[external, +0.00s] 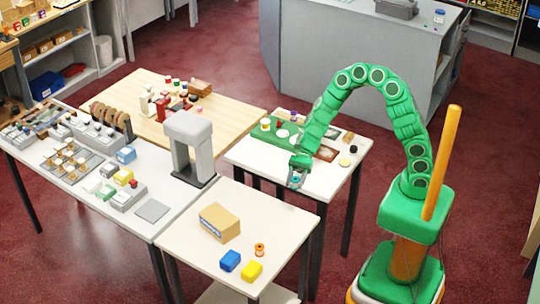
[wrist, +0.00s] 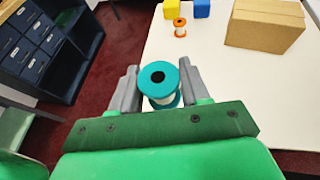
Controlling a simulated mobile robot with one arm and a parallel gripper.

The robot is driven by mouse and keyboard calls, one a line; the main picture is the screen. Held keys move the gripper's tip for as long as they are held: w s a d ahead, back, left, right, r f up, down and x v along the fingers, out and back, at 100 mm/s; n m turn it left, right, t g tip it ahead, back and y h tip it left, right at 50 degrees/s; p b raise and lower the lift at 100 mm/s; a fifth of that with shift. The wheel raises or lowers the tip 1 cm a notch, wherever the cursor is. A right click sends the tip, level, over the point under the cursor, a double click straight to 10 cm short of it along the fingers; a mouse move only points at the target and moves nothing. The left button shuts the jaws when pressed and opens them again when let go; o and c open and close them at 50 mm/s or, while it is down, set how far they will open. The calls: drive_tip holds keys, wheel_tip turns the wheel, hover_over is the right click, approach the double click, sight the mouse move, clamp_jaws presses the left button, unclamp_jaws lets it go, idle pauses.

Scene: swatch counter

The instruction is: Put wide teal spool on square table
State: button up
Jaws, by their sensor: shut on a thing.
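The wide teal spool (wrist: 159,78) has teal flanges, a dark centre hole and a pale core. It sits between the fingers of my gripper (wrist: 158,87), which is shut on it. In the external view my gripper (external: 296,180) hangs near the front-left edge of the right white table (external: 318,185), with a bit of teal showing at its tips. A white-topped table (external: 188,240) stands at front centre; it also shows in the wrist view (wrist: 225,75), beyond and right of the spool. I cannot tell which table is called square.
The front table bears a cardboard box (external: 220,222), a blue block (external: 230,260), a yellow block (external: 252,271) and an orange spool (external: 260,249). Its right part nearest my gripper looks clear. A grey arch-shaped stand (external: 188,135) rises behind it. A green tray (external: 270,131) sits on the right table.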

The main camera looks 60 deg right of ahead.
drive_tip(key=s+a+n+g, duration=0.2)
drive_tip(key=s+a, duration=0.3)
drive_tip(key=a, duration=0.1)
hover_over(266, 230)
drive_tip(key=shift+h, duration=0.4)
drive_tip(key=shift+a+f, duration=0.15)
drive_tip(key=shift+f, duration=6.8)
drive_tip(key=shift+f, duration=0.1)
drive_tip(key=o, duration=1)
drive_tip(key=v, duration=1.2)
drive_tip(key=shift+w, duration=0.1)
